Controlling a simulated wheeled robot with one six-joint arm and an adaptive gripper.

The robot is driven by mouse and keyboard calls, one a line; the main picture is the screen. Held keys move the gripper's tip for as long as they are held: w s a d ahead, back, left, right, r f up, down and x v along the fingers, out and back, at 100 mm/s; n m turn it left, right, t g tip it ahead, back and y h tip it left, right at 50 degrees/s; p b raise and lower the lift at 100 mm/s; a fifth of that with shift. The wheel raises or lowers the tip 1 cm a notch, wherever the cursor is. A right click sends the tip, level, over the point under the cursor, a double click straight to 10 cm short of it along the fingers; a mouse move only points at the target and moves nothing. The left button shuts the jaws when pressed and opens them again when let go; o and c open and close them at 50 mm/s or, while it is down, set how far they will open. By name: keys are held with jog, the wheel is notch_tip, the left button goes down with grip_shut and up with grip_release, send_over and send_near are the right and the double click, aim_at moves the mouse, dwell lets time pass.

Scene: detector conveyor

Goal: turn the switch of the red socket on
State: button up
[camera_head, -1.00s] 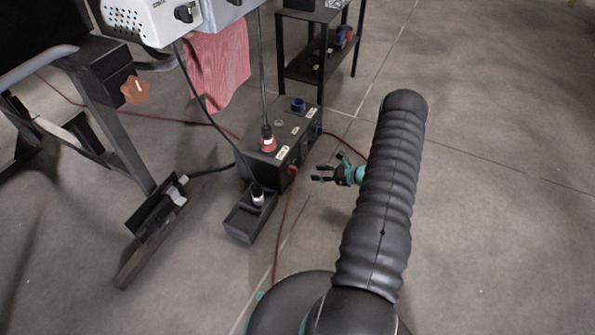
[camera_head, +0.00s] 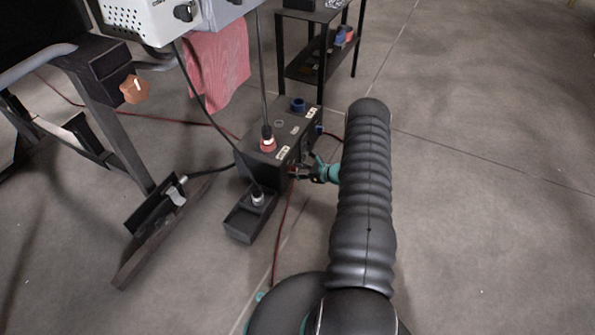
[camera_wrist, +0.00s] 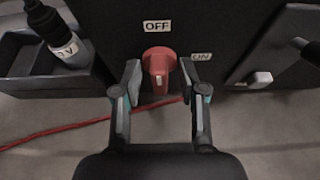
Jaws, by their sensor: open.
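The red rotary switch (camera_wrist: 158,68) is on the side of the black socket box (camera_wrist: 115,30). Its handle stands about upright, in line with the OFF label (camera_wrist: 157,26) above it. The ON label (camera_wrist: 201,57) is to its upper right. My gripper (camera_wrist: 160,82) is open, with one finger on each side of the switch; I cannot tell whether either finger touches it. In the head view my gripper (camera_head: 300,173) is at the side of the box (camera_head: 258,171), and the switch is mostly hidden. The red socket (camera_head: 267,145) with a plug in it is on top of the box.
A small black tray (camera_head: 238,222) with a plug in it stands in front of the box. A red cable (camera_wrist: 60,131) runs along the floor. A white toggle (camera_wrist: 263,77) is to the right of the switch. Open floor (camera_head: 480,220) lies to the right.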

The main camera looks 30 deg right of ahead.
jog(key=c, duration=0.8)
jog(key=shift+d, duration=0.15)
jog(key=shift+f+m+b, duration=0.1)
jog(key=shift+m+b, duration=0.2)
jog(key=shift+b, duration=0.25)
jog(key=m+b, duration=0.1)
jog(key=y+b, duration=0.1)
jog(key=b, duration=0.1)
jog(key=shift+w+f+m+g+y, duration=0.1)
jog(key=shift+w+m+g+y, duration=0.1)
jog(key=shift+m+g+y, duration=0.15)
jog(key=m+g+y+b, duration=0.1)
jog(key=m, duration=0.1)
jog(key=shift+w+m+y+b, duration=0.1)
jog(key=shift+m+y+b, duration=0.15)
jog(key=shift+m+b, duration=0.1)
jog(key=m+y, duration=0.2)
jog(key=m, duration=0.2)
jog(key=m+y, duration=0.2)
jog(key=m, duration=0.2)
jog(key=shift+w+d+f, duration=0.1)
jog(key=shift+d+f, duration=0.05)
jog(key=shift+f, duration=0.05)
jog(key=shift+m, duration=0.3)
